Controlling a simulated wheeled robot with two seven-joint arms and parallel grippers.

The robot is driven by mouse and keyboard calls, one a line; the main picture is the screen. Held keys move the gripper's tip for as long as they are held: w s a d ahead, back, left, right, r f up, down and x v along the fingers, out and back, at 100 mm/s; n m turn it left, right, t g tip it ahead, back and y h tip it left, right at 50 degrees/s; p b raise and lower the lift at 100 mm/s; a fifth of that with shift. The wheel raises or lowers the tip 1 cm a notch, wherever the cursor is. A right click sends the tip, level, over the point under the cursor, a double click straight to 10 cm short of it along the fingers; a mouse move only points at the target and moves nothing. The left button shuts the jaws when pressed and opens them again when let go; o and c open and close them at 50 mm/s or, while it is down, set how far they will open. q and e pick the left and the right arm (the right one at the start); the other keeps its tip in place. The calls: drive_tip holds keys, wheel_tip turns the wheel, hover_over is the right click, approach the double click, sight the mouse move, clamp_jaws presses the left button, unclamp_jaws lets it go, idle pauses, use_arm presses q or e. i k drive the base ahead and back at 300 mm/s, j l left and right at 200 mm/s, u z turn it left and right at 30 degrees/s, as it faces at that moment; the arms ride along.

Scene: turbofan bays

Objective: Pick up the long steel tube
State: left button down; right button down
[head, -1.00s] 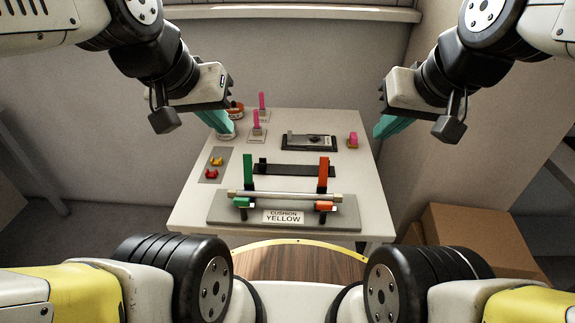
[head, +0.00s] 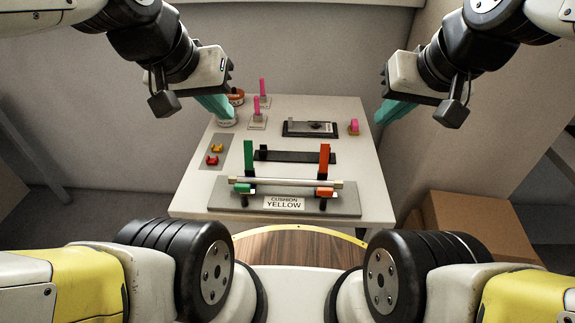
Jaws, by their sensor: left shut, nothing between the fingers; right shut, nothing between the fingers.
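The long steel tube (head: 285,182) lies level, left to right, across a stand on a grey base plate (head: 225,200) near the table's front. A green upright (head: 249,157) stands at its left end and an orange upright (head: 324,160) at its right end. A label reading "CUSHION YELLOW" (head: 284,203) is in front of it. My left gripper (head: 222,113) has teal fingers, is shut and empty, and hangs over the table's back left, away from the tube. My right gripper (head: 384,114) is shut and empty beyond the table's right edge, also away from the tube.
A black bar (head: 295,157) lies behind the tube. A dark tray (head: 310,129) sits further back. Red and yellow pieces lie on a grey mat (head: 207,163) at left. Pink-handled items (head: 257,108) and round tubs stand at back left. A cardboard box (head: 475,228) is at right.

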sight(336, 184)
drive_tip(key=k+l, duration=0.1)
drive_tip(key=k, duration=0.15)
drive_tip(key=k+l+u, duration=0.1)
drive_tip(key=k, duration=0.2)
drive_tip(key=k+l+u, duration=0.1)
drive_tip(key=l, duration=0.25)
drive_tip(key=k+l+u, duration=0.1)
drive_tip(key=l, duration=0.25)
drive_tip(key=k+l+u, duration=0.1)
drive_tip(key=l, duration=0.2)
drive_tip(key=i+l+u, duration=0.1)
drive_tip(key=l, duration=0.25)
drive_tip(key=i+l, duration=0.15)
drive_tip(key=l, duration=0.2)
drive_tip(key=i+l+u, duration=0.15)
drive_tip(key=l, duration=0.2)
drive_tip(key=k, duration=0.05)
